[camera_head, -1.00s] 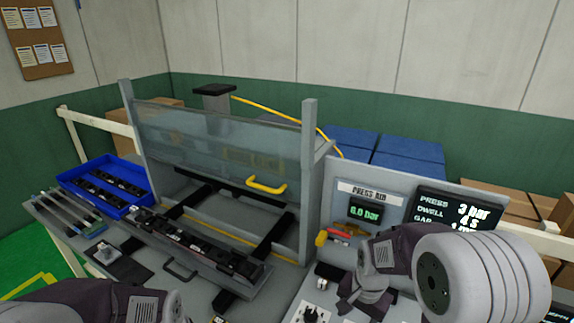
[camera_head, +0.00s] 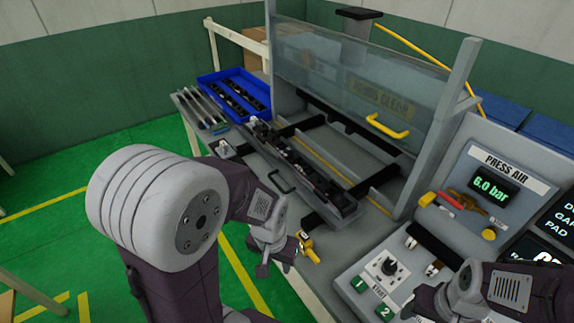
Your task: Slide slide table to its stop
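The slide table (camera_head: 331,213) is a long grey tray with dark trim parts lying along it. It sits at the front ends of its black rails, outside the press opening. A dark bar handle (camera_head: 279,178) is on its front side. My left gripper (camera_head: 276,262) hangs in front of the press bench, below and apart from the handle; its fingertips are too small and dark to tell open from shut. My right gripper (camera_head: 428,302) is low at the right by the control panel, partly cut off by the frame, its fingers unclear.
A clear guard with a yellow handle (camera_head: 388,126) stands raised above the press opening. A blue bin (camera_head: 236,88) is at the back left. A yellow item (camera_head: 308,249) is at the bench's front edge near my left gripper. Button panel (camera_head: 372,285) is at the right.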

